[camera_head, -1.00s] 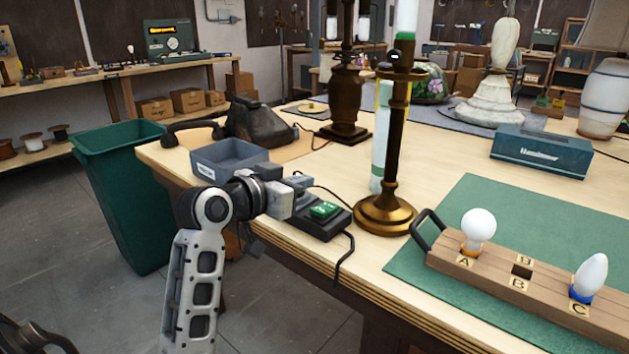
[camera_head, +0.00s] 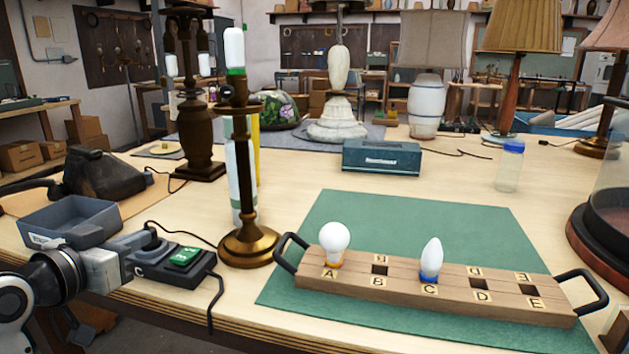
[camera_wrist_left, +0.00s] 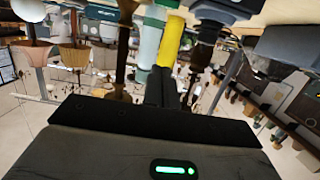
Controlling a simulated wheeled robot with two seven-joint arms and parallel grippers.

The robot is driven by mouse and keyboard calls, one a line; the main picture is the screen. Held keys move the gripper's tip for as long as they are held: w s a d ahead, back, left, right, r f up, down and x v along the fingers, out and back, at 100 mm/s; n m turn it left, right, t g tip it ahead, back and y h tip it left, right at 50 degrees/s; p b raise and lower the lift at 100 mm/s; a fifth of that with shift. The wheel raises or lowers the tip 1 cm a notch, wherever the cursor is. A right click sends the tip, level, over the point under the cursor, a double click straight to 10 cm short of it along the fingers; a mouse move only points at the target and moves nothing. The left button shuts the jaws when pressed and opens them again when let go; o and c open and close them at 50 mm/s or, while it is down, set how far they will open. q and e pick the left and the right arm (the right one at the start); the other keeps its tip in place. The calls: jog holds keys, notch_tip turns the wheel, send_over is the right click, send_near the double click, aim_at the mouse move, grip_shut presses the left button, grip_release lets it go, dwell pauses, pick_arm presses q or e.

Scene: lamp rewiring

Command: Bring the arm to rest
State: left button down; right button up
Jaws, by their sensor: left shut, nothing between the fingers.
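My left gripper (camera_head: 152,239) is at the lower left of the head view, over the table's near left edge. Its fingers are together with nothing between them, and they also show dark and closed in the left wrist view (camera_wrist_left: 162,88). The fingertips are beside a black switch box with a green button (camera_head: 186,257); I cannot tell whether they touch it. My right gripper is in neither view.
A grey tray (camera_head: 68,229) stands just behind the left gripper. A brass candlestick lamp (camera_head: 249,245) stands right of the switch box. A wooden bulb rack (camera_head: 455,291) lies on a green mat (camera_head: 400,222). A cord hangs over the front edge.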

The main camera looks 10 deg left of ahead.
pick_arm(q)
jog(key=s+d+f+g, duration=0.3)
jog(key=d+f, duration=0.1)
jog(key=f, duration=0.4)
jog(key=s+d+f+g, duration=0.3)
jog(key=s+d+f, duration=0.1)
jog(key=f, duration=0.5)
jog(key=s+d+f+m+g+y, duration=0.1)
jog(key=s+d+f+g, duration=0.3)
jog(key=s, duration=0.4)
jog(key=s+d+f+g, duration=0.2)
jog(key=s+d+f, duration=0.2)
jog(key=s+f, duration=0.25)
jog(key=w+d+r+t+h+p, duration=0.2)
jog(key=w+d+t+h+p, duration=0.1)
jog(key=w+d+t+p, duration=0.2)
jog(key=shift+w+d+t, duration=0.3)
jog(key=shift+w+t, duration=0.15)
jog(key=shift+t, duration=0.65)
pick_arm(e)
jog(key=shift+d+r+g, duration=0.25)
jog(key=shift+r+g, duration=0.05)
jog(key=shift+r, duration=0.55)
